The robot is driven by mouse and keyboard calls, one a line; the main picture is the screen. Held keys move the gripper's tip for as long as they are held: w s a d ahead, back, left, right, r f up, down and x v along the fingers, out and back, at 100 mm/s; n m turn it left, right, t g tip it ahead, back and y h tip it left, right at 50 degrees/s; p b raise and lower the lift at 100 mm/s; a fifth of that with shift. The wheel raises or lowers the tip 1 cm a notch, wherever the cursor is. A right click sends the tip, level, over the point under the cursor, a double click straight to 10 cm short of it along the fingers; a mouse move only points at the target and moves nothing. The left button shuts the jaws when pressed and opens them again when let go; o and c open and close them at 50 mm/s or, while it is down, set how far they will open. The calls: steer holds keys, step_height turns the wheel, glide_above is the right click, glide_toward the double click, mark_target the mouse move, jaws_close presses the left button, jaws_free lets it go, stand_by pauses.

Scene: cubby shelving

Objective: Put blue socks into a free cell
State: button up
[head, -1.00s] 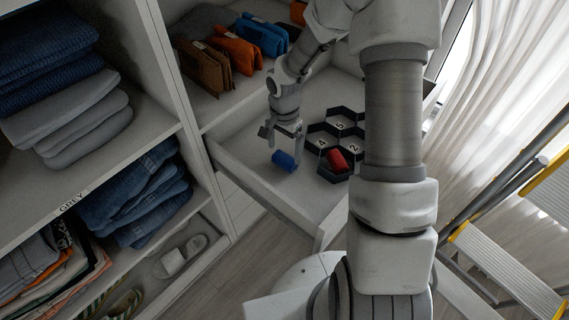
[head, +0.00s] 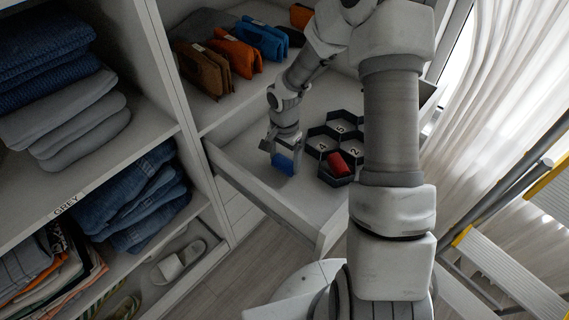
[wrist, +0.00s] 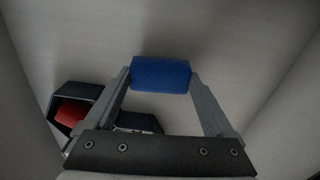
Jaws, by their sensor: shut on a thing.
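The blue socks (head: 284,163) are a small rolled bundle in the open drawer, left of the dark hexagonal cells. My gripper (head: 283,160) is shut on them. In the wrist view, the blue socks (wrist: 161,73) sit between the two fingertips of my gripper (wrist: 161,76). I cannot tell whether the roll still touches the drawer floor. The hexagonal cell organizer (head: 323,147) has several numbered cells. A red roll (head: 338,164) lies in a front cell, and it also shows in the wrist view (wrist: 72,112). The cells marked 2 and 5 look empty. My arm may hide part of the organizer's right side.
The drawer's front wall (head: 262,194) and side walls stand around the workspace. Orange, blue and brown pouches (head: 233,52) stand on the shelf behind. Folded jeans and shirts fill the left shelves. A ladder (head: 510,262) and curtain are at the right. Drawer floor left of the cells is bare.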

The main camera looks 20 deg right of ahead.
mark_target(286, 160)
steer(key=shift+r, duration=0.5)
steer(key=r, duration=0.1)
steer(key=r+p, duration=0.2)
steer(key=r, duration=0.1)
steer(key=shift+d, duration=0.25)
steer(key=s+d+r+p, duration=0.4)
steer(key=s+d+r, duration=0.15)
steer(key=d, duration=0.45)
steer(key=w+d+r+m+p, duration=0.1)
steer(key=w+d+m, duration=0.25)
steer(key=d, duration=0.25)
steer(key=w+d+m+p, duration=0.2)
steer(key=w+d+m, duration=0.15)
steer(key=d, duration=0.35)
steer(key=shift+a+f+b, duration=0.15)
steer(key=shift+f+b, duration=1.5)
steer(key=shift+f, duration=0.65)
steer(key=shift+a+f+b, duration=0.1)
steer(key=shift+f+b, duration=1.5)
steer(key=shift+f, duration=0.65)
steer(key=o, duration=1)
